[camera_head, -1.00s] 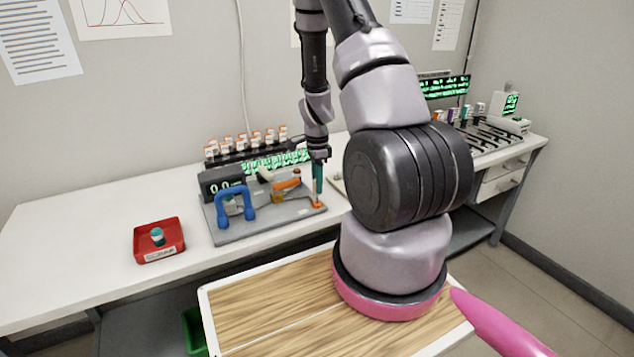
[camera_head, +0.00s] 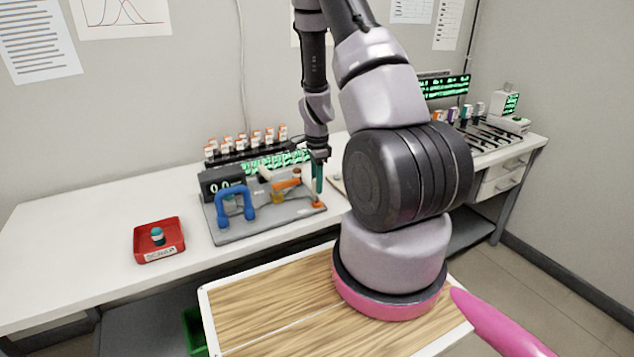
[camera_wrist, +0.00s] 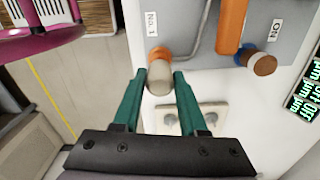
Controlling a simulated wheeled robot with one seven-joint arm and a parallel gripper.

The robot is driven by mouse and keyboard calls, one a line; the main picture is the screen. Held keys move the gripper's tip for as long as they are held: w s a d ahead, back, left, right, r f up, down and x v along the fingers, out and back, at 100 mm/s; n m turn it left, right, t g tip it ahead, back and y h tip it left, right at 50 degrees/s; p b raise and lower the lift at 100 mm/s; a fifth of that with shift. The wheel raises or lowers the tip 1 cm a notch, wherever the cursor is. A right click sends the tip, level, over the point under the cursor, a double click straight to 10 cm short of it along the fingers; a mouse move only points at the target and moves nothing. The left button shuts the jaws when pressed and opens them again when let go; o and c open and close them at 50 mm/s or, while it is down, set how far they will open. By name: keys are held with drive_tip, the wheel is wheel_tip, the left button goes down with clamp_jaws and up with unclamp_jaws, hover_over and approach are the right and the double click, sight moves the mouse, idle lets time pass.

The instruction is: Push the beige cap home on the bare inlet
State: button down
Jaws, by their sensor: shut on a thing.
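My gripper (camera_wrist: 158,78) has teal fingers closed on the sides of a beige cap (camera_wrist: 160,80), seen in the wrist view. The cap lies across the near side of an orange ring, the inlet (camera_wrist: 156,54), at the edge of the grey device plate beside the "No. 1" label. I cannot tell whether the cap touches the ring or how far it sits on it. In the head view my gripper (camera_head: 317,178) points down above the orange inlet (camera_head: 318,205) at the device's right front corner. The cap is too small to make out there.
A blue handle (camera_head: 235,203) stands on the device (camera_head: 265,225). A red tray (camera_head: 140,250) holds a small bottle.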

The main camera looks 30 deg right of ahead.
drive_tip(key=shift+f, duration=1.75)
drive_tip(key=shift+c, duration=1.9)
unclamp_jaws()
wheel_tip(320, 180, up, 11)
drive_tip(key=shift+f, duration=0.1)
